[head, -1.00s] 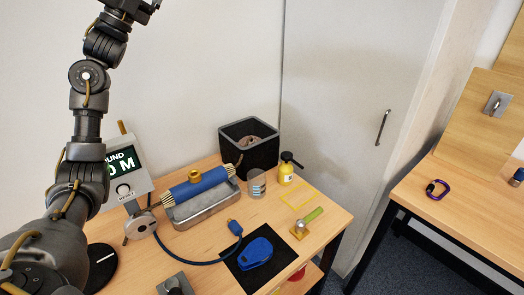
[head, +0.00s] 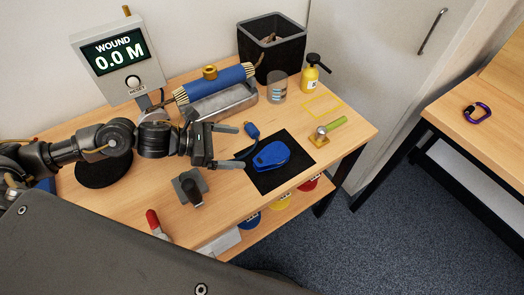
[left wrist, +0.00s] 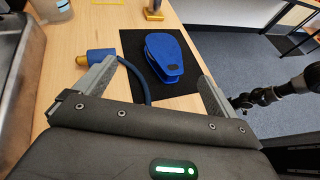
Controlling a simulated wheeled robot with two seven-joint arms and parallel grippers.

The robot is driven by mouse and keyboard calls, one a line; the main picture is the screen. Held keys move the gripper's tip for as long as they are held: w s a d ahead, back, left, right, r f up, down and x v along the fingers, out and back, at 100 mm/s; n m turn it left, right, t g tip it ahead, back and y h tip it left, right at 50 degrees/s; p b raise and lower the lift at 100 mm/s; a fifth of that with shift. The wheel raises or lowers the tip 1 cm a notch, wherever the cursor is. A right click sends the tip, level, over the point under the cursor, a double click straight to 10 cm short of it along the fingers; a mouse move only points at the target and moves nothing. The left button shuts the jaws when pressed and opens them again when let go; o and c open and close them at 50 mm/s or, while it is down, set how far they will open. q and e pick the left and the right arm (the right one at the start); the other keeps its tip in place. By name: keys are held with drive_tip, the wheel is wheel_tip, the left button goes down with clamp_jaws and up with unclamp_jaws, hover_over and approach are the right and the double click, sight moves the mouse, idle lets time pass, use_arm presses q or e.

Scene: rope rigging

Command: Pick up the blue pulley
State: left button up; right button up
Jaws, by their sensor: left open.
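The blue pulley (head: 271,157) lies flat on a black mat (head: 297,149) near the front of the wooden table. In the left wrist view the pulley (left wrist: 168,56) lies ahead of the fingers, between their lines. My left gripper (head: 237,146) is open and empty, just left of the pulley, its two fingers pointing toward it. A gap remains between the fingertips and the pulley. The blue rope end with a brass fitting (left wrist: 99,56) lies beside one finger in the left wrist view. My right gripper is not visible.
A winder with a blue roller (head: 215,83) and grey tray stands behind, with a black bin (head: 272,60), glass (head: 277,88) and yellow bottle (head: 311,76). A grey block (head: 190,186) sits near the left gripper.

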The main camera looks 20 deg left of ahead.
sight(271, 153)
use_arm(q)
drive_tip(key=shift+s+d+f, duration=0.1)
drive_tip(key=shift+s+d, duration=0.05)
drive_tip(key=shift+s, duration=0.05)
drive_tip(key=shift+d, duration=0.15)
drive_tip(key=p+x, duration=0.1)
drive_tip(key=x, duration=0.3)
drive_tip(key=shift+w+d+p, duration=0.25)
drive_tip(key=shift+p, duration=0.1)
drive_tip(key=shift+w+d+f, duration=0.1)
drive_tip(key=shift+d+f, duration=0.1)
drive_tip(key=shift+f, duration=0.05)
drive_tip(key=shift+w+d+p, duration=0.15)
drive_tip(key=shift+d+p, duration=0.25)
drive_tip(key=shift+p, duration=0.05)
drive_tip(key=p+x, duration=0.1)
drive_tip(key=x, duration=0.2)
drive_tip(key=shift+w+d+f, duration=0.1)
drive_tip(key=shift+d+f, duration=0.15)
drive_tip(key=shift+d, duration=0.05)
drive_tip(key=shift+w+d+f+p, duration=0.1)
drive_tip(key=shift+d+f+p, duration=0.15)
drive_tip(key=shift+p, duration=0.05)
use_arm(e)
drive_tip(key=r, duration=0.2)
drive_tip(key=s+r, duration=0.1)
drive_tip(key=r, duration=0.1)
